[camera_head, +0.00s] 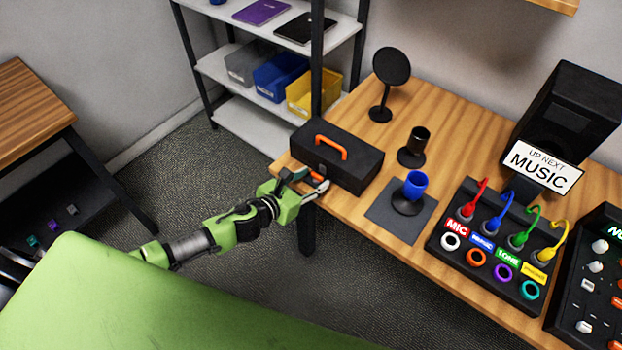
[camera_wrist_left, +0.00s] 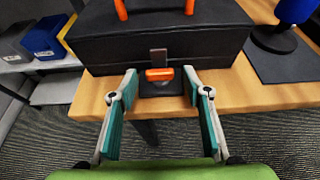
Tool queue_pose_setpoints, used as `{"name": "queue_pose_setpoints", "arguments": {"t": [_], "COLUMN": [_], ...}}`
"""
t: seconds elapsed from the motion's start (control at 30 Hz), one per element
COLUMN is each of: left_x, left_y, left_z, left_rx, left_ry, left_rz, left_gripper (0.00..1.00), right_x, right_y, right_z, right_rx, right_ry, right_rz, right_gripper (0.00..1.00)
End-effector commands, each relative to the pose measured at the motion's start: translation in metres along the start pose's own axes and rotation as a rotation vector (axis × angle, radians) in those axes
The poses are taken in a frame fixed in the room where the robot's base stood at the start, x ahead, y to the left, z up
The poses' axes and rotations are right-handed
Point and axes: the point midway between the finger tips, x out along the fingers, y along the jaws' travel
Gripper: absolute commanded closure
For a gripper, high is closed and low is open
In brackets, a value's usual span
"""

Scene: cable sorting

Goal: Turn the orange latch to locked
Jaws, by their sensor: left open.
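The orange latch (camera_wrist_left: 159,74) is a short bar lying crosswise at the lower front of a black case (camera_wrist_left: 160,35). A grey upright strip shows just above it, and a dark plate lies below it. My left gripper (camera_wrist_left: 160,92) is open, with one finger on each side of the latch and gaps between. In the head view, my left gripper (camera_head: 308,185) is at the front of the black case (camera_head: 350,170), at the table's left end. The latch is hard to make out there. My right gripper is not in view.
The case has an orange carrying handle (camera_head: 331,140) on top. A cable panel (camera_head: 480,262) is farther right. Shelves (camera_head: 235,75) stand behind. The floor before the table is clear.

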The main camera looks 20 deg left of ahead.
Motion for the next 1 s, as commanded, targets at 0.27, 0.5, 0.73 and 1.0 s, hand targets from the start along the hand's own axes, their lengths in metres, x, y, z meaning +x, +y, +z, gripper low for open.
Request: {"name": "queue_pose_setpoints", "arguments": {"t": [0.27,0.5,0.73,1.0], "left_x": [0.0015,0.0013,0.001,0.0014], "left_y": [0.0001,0.0001,-0.0014,-0.0063], "left_z": [0.0002,0.0,0.0,0.0011], "left_rx": [0.0,0.0,-0.009,-0.062], "left_ry": [0.0,0.0,0.0,-0.001], "left_rz": [0.0,0.0,0.016,0.135], "left_gripper": [0.56,0.94,0.94,0.94], "right_x": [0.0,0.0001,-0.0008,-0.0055], "right_y": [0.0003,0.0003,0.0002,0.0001], "right_z": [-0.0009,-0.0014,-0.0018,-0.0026], "right_rx": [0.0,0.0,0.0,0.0], "right_ry": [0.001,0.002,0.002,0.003], "right_rz": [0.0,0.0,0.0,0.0], "right_gripper": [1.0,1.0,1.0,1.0]}}
